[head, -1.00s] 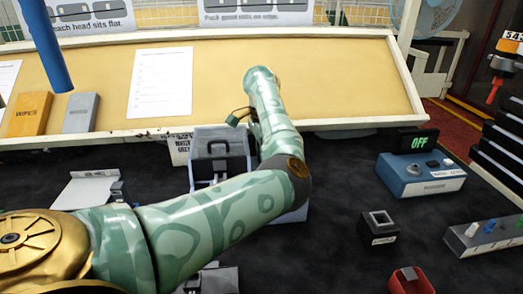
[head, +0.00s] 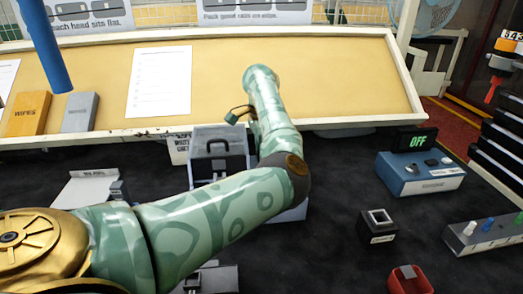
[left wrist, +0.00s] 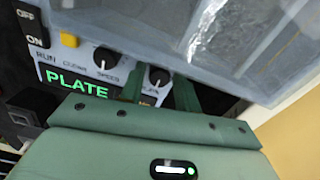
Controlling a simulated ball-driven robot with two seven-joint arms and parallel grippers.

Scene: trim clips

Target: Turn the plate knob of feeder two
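In the left wrist view my left gripper (left wrist: 159,90) points at a feeder's control panel (left wrist: 75,55). Its two green fingers stand on either side of a small black knob (left wrist: 158,77), apart, with a little room seen around the knob. Whether the fingertips touch it is hard to tell. The panel also has a speed knob (left wrist: 105,58), a green lit PLATE display (left wrist: 77,84), a yellow button (left wrist: 69,40) and an ON/OFF switch (left wrist: 33,28). In the head view my left arm hides the gripper and part of a grey feeder (head: 218,148). My right gripper is not in view.
A clear bin (left wrist: 215,40) rises above the panel. On the dark table in the head view are a blue box (head: 420,177) by an OFF display, a black block (head: 378,226), a red cup (head: 410,281) and a grey switch unit (head: 480,237).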

